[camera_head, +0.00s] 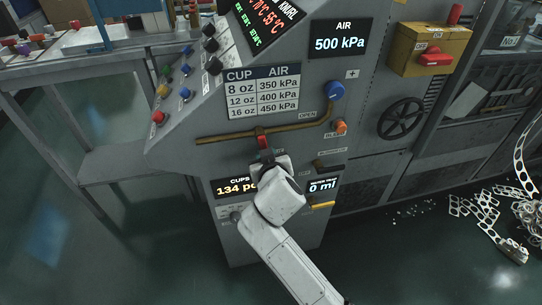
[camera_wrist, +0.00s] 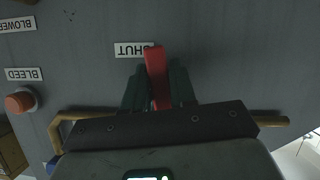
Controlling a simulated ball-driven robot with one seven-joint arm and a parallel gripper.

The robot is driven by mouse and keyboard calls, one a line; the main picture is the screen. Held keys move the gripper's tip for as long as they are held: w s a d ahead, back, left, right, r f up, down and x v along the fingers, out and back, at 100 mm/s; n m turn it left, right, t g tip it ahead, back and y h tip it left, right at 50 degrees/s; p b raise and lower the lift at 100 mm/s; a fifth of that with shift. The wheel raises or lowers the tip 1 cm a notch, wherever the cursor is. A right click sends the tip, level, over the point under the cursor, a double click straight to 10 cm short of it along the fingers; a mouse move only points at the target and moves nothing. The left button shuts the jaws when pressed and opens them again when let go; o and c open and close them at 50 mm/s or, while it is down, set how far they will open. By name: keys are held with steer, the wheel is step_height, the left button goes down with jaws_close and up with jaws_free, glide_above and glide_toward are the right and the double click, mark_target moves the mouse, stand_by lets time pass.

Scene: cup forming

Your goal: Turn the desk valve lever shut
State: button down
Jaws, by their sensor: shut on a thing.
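The valve lever (camera_head: 262,141) is a red bar on a brass pipe (camera_head: 222,138) that runs across the grey desk front. In the wrist view the lever (camera_wrist: 157,72) stands across the line of the pipe (camera_wrist: 272,121), slightly tilted, its tip at the edge of the SHUT label (camera_wrist: 130,49). My gripper (camera_head: 265,156) is shut on the lever, with one dark finger on each side of it in the wrist view (camera_wrist: 158,88). The OPEN label (camera_head: 307,115) is near the pipe's right bend. My gripper hides the lever's lower part in the head view.
A blue knob (camera_head: 335,90) and an orange button (camera_head: 340,127) sit right of the lever. A black handwheel (camera_head: 401,118) is farther right. The AIR display (camera_head: 340,44) reads 500 kPa. Scrap metal strips (camera_head: 482,208) lie on the floor at right.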

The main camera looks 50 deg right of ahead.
steer(key=shift+w+a+f+m+y, duration=0.15)
steer(key=shift+w+a+m+y, duration=0.1)
steer(key=shift+a+m+y, duration=0.3)
steer(key=shift+d, duration=0.1)
steer(key=c, duration=1)
jaws_free()
steer(key=v, duration=1)
steer(key=shift+s+a, duration=0.25)
steer(key=shift+s, duration=0.1)
steer(key=s+a+f+n+g+y+p, duration=0.2)
steer(key=s+f+n+g+y+p, duration=0.1)
steer(key=s, duration=0.7)
steer(key=s+a+f+n+g+y+p, duration=0.3)
steer(key=s+f+g+p, duration=0.3)
steer(key=s, duration=0.5)
steer(key=shift+f+g+y, duration=0.25)
steer(key=shift+g+y, duration=0.15)
steer(key=shift+y, duration=0.15)
